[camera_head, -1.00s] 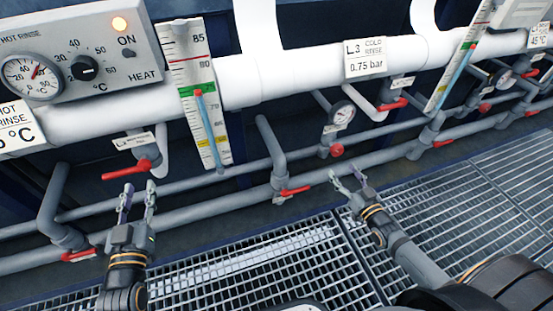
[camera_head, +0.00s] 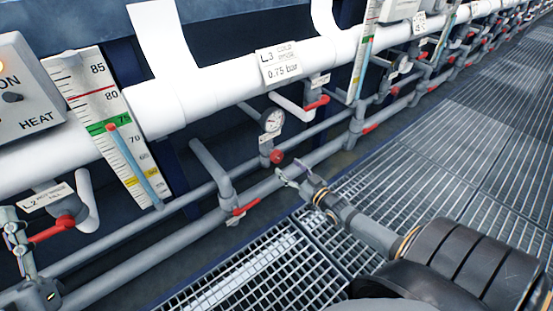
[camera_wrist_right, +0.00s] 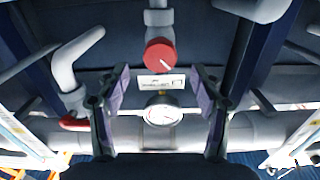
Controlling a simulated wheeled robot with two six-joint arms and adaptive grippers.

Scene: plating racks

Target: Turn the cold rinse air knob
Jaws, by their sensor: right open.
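The cold rinse air knob is a round red knob (camera_head: 276,157) below a small pressure gauge (camera_head: 271,121), under the white pipe with the label "L3 cold rinse 0.75 bar" (camera_head: 279,64). In the right wrist view the knob (camera_wrist_right: 160,56) shows a pale pointer line and lies ahead, between the fingers in the picture. My right gripper (camera_head: 285,177) is open and empty, just below and in front of the knob; I see no contact.
Red lever valves (camera_head: 245,207) and (camera_head: 317,103) stand on nearby pipes. A tall level scale (camera_head: 105,125) is at the left. Grey pipes run below the white one. Grating floor (camera_head: 450,170) lies open at the right.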

